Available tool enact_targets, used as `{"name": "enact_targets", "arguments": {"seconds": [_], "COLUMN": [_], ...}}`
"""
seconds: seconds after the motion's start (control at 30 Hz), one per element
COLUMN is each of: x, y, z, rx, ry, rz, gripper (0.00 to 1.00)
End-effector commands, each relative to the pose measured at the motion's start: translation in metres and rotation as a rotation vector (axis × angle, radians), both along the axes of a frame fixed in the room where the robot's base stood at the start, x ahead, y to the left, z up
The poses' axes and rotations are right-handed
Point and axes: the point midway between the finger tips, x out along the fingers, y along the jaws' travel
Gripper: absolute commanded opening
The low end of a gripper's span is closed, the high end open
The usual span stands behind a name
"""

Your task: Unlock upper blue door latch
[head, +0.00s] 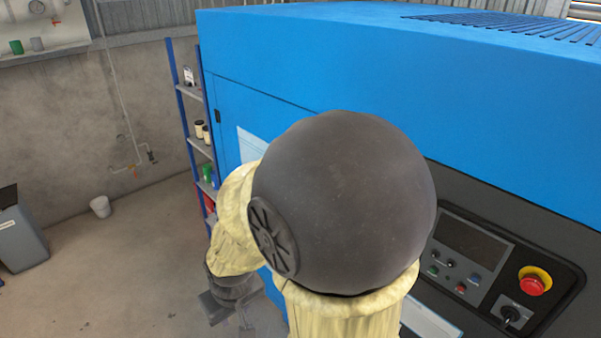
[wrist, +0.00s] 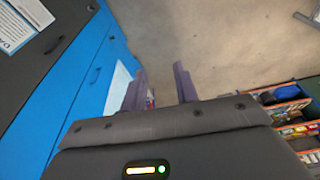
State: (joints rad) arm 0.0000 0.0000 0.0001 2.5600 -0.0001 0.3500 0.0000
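The blue machine cabinet (head: 400,75) fills the right of the head view, and my arm hides part of its front. A small dark fitting (head: 217,116) sits near its left edge; I cannot tell if it is a latch or a hinge. I cannot tell which fitting is the upper latch. My gripper (wrist: 160,68) is open and empty, its two fingers apart, to the right of the blue panels and touching nothing visible.
A control panel with a red emergency button (head: 533,282) is on the cabinet's right front. A shelf rack (head: 200,145) stands behind the cabinet's left side. The floor between is clear.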

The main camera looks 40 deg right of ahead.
Motion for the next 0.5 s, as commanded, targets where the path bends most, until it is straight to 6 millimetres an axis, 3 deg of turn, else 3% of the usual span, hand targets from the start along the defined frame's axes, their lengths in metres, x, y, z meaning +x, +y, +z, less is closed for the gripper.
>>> {"name": "enact_targets", "arguments": {"seconds": [0.17, 0.27, 0.37, 0.5], "x": [0.003, 0.023, 0.065, 0.153], "y": [0.0, 0.002, 0.0, -0.014], "z": [0.0, -0.001, 0.0, 0.007], "rx": [0.004, 0.031, 0.086, 0.198], "ry": [-0.008, -0.056, -0.16, -0.397], "rz": [-0.009, -0.066, -0.201, -0.502], "gripper": [0.3, 0.3, 0.3, 0.3]}}
